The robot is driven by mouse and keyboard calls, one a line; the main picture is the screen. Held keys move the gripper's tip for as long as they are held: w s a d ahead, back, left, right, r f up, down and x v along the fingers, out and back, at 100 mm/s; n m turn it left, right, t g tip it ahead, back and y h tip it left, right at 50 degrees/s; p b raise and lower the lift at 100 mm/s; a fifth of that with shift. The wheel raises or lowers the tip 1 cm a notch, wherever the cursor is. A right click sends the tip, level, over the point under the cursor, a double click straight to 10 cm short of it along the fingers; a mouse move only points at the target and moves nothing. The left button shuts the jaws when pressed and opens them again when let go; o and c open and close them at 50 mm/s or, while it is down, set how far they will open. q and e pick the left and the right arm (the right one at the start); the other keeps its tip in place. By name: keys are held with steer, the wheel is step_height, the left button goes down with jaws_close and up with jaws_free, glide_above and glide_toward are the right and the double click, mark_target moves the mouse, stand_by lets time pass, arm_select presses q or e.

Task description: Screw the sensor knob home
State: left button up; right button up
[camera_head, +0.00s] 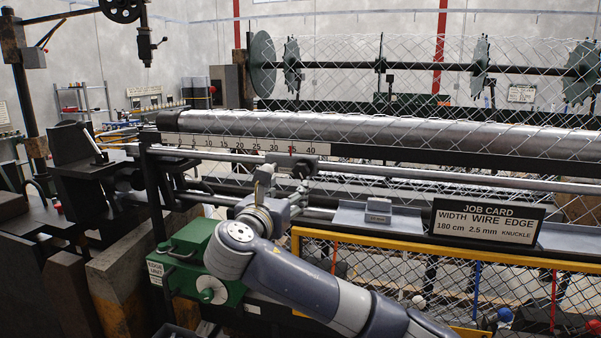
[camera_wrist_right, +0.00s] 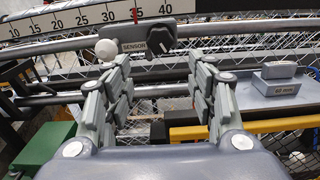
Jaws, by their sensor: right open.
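The sensor (camera_wrist_right: 146,39) is a grey block labelled SENSOR on a horizontal rail in the right wrist view. Its white round knob (camera_wrist_right: 107,50) sticks out at the block's lower left. My right gripper (camera_wrist_right: 160,64) is open and empty, with its two fingers spread below the sensor. The left finger's tip is close to the knob; I cannot tell whether they touch. In the head view my right gripper (camera_head: 283,183) is at the rail under the scale, and the knob cannot be made out there. My left gripper is not in view.
A numbered scale (camera_head: 240,146) runs above the rail, with a red mark near 35. A grey ledge (camera_head: 352,215) carries a small block labelled 60 mm (camera_wrist_right: 280,81). A job card (camera_head: 487,221) stands right. A green box (camera_head: 196,262) and yellow-framed mesh (camera_head: 450,256) lie below.

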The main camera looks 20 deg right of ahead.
mark_target(299, 173)
steer(key=p+x, duration=0.1)
steer(key=x, duration=0.2)
steer(key=r+p+x, duration=0.1)
steer(key=p+x, duration=0.1)
steer(key=x, duration=0.2)
steer(key=p+x, duration=0.2)
steer(key=x, duration=0.1)
steer(key=shift+w+d+r, duration=0.1)
steer(key=shift+d+r, duration=0.1)
steer(key=shift+d, duration=0.05)
steer(key=shift+w+d+f, duration=0.1)
steer(key=shift+w, duration=0.2)
steer(key=c, duration=1)
